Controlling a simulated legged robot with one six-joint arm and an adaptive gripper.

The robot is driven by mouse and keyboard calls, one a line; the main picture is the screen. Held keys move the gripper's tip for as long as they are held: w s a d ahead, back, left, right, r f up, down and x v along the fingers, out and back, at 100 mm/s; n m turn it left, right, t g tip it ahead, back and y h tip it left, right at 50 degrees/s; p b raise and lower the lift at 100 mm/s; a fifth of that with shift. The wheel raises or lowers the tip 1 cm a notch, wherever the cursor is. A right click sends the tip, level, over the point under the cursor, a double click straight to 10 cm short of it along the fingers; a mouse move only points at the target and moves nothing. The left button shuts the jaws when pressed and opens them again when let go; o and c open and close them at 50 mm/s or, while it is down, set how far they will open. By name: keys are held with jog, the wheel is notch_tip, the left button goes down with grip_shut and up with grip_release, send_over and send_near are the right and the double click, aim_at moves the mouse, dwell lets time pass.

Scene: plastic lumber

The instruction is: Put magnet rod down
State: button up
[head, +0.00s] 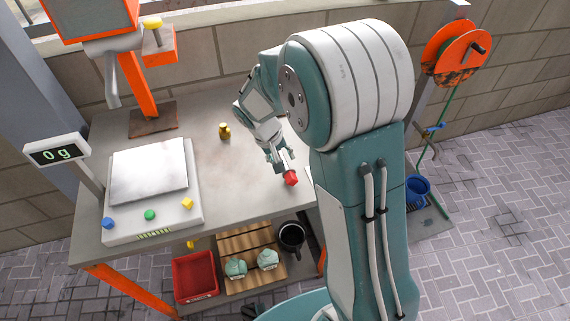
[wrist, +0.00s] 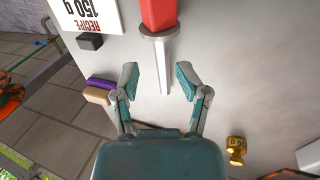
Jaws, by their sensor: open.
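The magnet rod has a red handle (wrist: 160,14) and a silver shaft (wrist: 164,65) in the wrist view. The top of the handle runs out of the picture. My gripper (wrist: 157,74) is open, with one finger on each side of the shaft in that view and a gap on both sides. Whether the rod touches the table is hard to tell. In the head view, the red handle (head: 291,179) shows just beyond my gripper (head: 284,165), low over the right part of the grey table; the shaft cannot be made out there.
A scale (head: 150,171) reading 0 g stands at the table's left. A brass weight (head: 224,130) stands mid-table. A recipe sheet (wrist: 92,14), black block (wrist: 90,42), purple block (wrist: 101,84) and tan block (wrist: 97,96) lie near the table edge. A red bin (head: 195,276) is below.

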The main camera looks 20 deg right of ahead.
jog(key=v, duration=0.8)
jog(key=s+d+r+t+y, duration=0.2)
jog(key=s+r, duration=0.7)
jog(key=s+r+t+y, duration=0.1)
jog(key=s+r+t, duration=0.2)
jog(key=s, duration=0.9)
jog(key=shift+d+t+y, duration=0.2)
jog(key=shift+t+y, duration=0.1)
jog(key=shift+o, duration=0.6)
